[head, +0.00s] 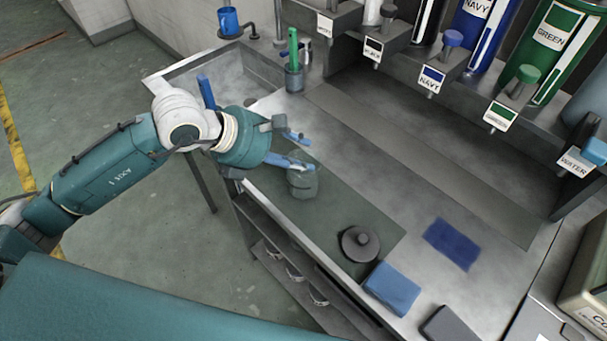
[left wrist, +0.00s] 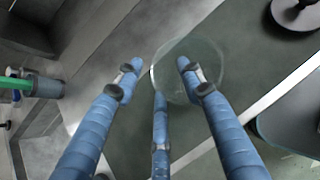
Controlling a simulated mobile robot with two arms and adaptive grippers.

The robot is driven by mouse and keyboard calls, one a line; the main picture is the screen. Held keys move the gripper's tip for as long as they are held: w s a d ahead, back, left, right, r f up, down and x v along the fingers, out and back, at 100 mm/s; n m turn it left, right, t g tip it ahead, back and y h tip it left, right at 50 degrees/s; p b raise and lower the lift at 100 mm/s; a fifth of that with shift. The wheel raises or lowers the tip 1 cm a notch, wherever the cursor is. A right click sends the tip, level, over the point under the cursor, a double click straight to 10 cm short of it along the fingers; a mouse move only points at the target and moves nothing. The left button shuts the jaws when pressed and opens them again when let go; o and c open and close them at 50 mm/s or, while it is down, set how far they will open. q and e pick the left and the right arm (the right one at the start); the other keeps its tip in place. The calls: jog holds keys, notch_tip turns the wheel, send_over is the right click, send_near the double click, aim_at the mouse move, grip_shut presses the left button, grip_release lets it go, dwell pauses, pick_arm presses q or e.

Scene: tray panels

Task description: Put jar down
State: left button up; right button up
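A clear, greenish jar (head: 302,184) stands upright on the dark green mat (head: 290,215) of the workbench. In the left wrist view the jar (left wrist: 207,84) shows as a round, see-through outline right of centre. My left gripper (head: 294,151) has blue fingers, spread apart, above and beside the jar. One finger overlaps the jar's rim in both views; whether it touches cannot be told. The left wrist view shows no finger pair closed around the jar. My right gripper is not in view.
A dark round disc with a knob (head: 361,243) lies on the mat. A metal cup with a green-handled tool (head: 294,79) stands behind. Labelled dispensers (head: 555,40) line the back.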

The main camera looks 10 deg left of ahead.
pick_arm(q)
jog(key=shift+r, duration=0.1)
grip_shut()
